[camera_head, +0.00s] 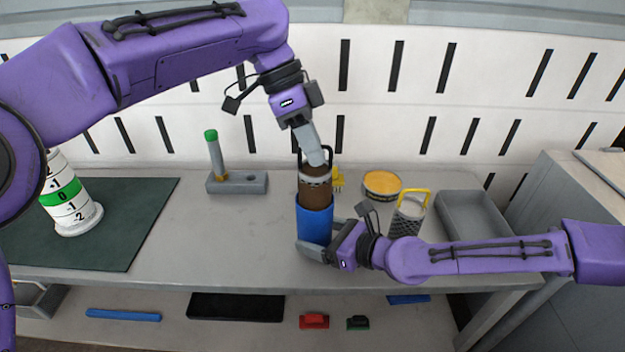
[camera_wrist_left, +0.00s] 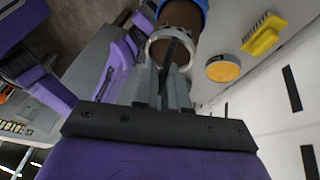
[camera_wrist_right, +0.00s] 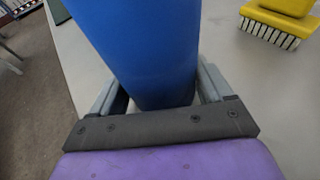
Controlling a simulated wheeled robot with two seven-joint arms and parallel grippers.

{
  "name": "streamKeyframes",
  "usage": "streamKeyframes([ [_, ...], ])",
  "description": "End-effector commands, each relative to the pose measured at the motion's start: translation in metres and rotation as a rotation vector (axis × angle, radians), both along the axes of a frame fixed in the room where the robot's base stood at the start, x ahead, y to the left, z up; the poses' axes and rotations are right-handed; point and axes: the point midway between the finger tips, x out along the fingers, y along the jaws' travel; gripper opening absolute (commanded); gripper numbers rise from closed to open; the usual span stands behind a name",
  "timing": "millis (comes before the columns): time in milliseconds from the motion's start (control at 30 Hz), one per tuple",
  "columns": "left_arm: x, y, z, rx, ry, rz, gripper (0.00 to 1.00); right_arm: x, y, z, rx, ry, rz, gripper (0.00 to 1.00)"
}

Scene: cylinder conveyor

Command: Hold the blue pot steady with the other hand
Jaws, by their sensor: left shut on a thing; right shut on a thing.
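The blue pot (camera_head: 314,222) stands upright on the grey table, and it fills the middle of the right wrist view (camera_wrist_right: 140,45). My right gripper (camera_head: 318,247) is shut around the lower part of the pot from the right. A brown cylinder (camera_head: 315,186) with a pale metal rim and a dark handle rises from the pot's top; its lower end is hidden inside. My left gripper (camera_head: 318,156) comes down from above and is shut on the dark handle (camera_wrist_left: 172,50). The brown cylinder also shows in the left wrist view (camera_wrist_left: 182,14).
A yellow-topped tin (camera_head: 382,185), a grater with a yellow handle (camera_head: 408,217) and a grey tray (camera_head: 474,216) stand to the right. A yellow brush (camera_head: 337,179) is behind the pot. A grey block with a green-tipped post (camera_head: 238,183) stands left.

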Motion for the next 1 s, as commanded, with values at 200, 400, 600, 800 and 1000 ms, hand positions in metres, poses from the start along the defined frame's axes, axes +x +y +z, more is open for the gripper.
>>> streamKeyframes([
  [200, 0.001, -0.001, 0.065, -0.004, -0.004, 0.0, 0.0, 0.0, 0.0, -0.001, -0.001, 0.002, 0.001, 0.43],
  [400, 0.0, -0.001, 0.087, -0.001, 0.001, -0.001, 0.0, 0.0, 0.0, -0.001, -0.001, 0.002, 0.001, 0.43],
  [600, 0.0, 0.0, 0.091, 0.001, 0.001, -0.001, 0.0, 0.0, 0.0, -0.001, -0.001, 0.002, 0.001, 0.43],
  [800, 0.0, 0.0, 0.091, 0.0, 0.0, 0.0, 0.0, 0.0, 0.0, -0.001, -0.001, 0.002, 0.001, 1.0],
  [1000, 0.0, 0.0, 0.091, 0.0, 0.0, 0.0, 0.0, 0.0, 0.0, 0.0, -0.001, 0.001, 0.001, 1.0],
])
